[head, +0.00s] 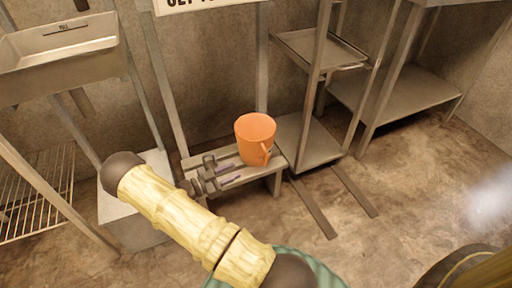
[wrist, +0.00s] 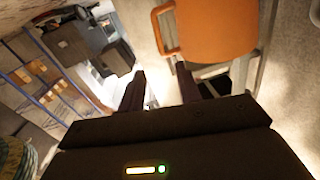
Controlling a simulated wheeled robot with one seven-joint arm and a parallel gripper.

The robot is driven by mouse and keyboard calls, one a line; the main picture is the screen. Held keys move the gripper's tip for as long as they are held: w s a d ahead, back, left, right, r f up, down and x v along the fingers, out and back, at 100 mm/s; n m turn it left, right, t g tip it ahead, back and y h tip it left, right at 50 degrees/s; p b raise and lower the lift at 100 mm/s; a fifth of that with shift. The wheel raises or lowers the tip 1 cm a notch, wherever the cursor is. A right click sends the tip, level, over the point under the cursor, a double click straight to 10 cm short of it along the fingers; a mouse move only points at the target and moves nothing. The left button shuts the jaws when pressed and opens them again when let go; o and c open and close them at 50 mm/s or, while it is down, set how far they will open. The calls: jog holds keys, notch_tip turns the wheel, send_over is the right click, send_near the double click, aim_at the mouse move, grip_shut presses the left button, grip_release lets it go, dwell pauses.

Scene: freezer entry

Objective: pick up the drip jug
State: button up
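The orange drip jug (head: 254,138) stands upright on a small low metal bench (head: 268,169), with its handle on the front side. My gripper (head: 230,171) is just left of the jug, low over the bench, with its fingers pointing toward it. In the wrist view the jug (wrist: 215,32) fills the upper right, and its handle shows at its left edge, near the tip of the right finger. My gripper (wrist: 160,80) is open, with a clear gap between the fingers. Nothing is held. I cannot tell whether a finger touches the jug.
A metal sink (head: 62,57) is at upper left, with a wire rack (head: 38,190) below. A metal cart (head: 311,143) with shelves stands right of the bench, and a steel table (head: 405,98) stands farther right. A sign (head: 205,5) hangs above the bench.

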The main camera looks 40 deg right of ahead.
aim_at(257, 146)
jog(key=s+d+b, duration=0.1)
jog(key=d+b, duration=0.2)
jog(key=d, duration=0.6)
jog(key=shift+d, duration=0.2)
jog(key=shift+s, duration=0.1)
jog(key=d+b, duration=0.2)
jog(key=d, duration=0.1)
jog(key=d+b, duration=0.2)
jog(key=shift+s, duration=0.4)
jog(key=shift+r, duration=0.15)
grip_shut()
